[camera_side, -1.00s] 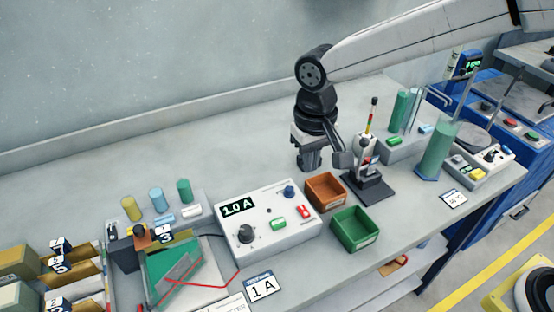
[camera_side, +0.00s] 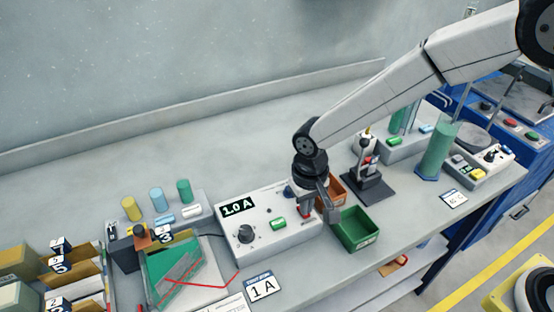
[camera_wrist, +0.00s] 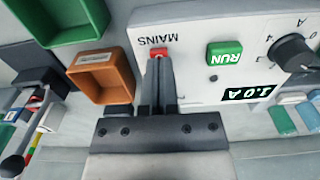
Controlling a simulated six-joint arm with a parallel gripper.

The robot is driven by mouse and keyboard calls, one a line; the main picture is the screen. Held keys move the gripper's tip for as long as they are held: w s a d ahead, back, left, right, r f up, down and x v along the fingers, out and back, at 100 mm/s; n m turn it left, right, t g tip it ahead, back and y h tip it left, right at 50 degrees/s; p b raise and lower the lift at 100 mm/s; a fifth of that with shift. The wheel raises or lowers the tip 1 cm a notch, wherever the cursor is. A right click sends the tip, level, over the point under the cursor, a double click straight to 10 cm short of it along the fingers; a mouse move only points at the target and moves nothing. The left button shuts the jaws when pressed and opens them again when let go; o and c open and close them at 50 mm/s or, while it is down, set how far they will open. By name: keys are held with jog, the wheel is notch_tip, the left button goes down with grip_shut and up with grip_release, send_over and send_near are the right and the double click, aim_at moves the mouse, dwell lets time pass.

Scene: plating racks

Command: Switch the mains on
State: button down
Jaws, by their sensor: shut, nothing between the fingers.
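The grey power supply box (camera_side: 265,240) stands on the bench with its display (camera_side: 237,208) lit at 1.0 A. In the wrist view the red MAINS switch (camera_wrist: 158,53) sits on its panel, directly beyond my fingertips. My gripper (camera_wrist: 160,62) is shut and empty, its tips at the near edge of the switch. I cannot tell whether they touch it, and the fingers partly cover it. In the side view my gripper (camera_side: 307,206) is over the right end of the box, mostly hiding the switch.
The green RUN button (camera_wrist: 224,54) and a dark knob (camera_wrist: 291,52) are on the same panel. An orange bin (camera_wrist: 101,75) and a green bin (camera_side: 357,230) stand right beside the box in the side view. A black-based stand (camera_side: 368,186) is farther right.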

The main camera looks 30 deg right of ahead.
jog(key=shift+f, duration=0.15)
jog(key=shift+s+f, duration=0.25)
jog(key=shift+f, duration=0.25)
jog(key=shift+w, duration=0.15)
jog(key=shift+w+d+r, duration=0.1)
jog(key=shift+w+r, duration=0.15)
jog(key=shift+w, duration=0.5)
jog(key=shift+r, duration=0.1)
notch_tip(320, 180, up, 14)
dwell(0.9)
dwell(0.3)
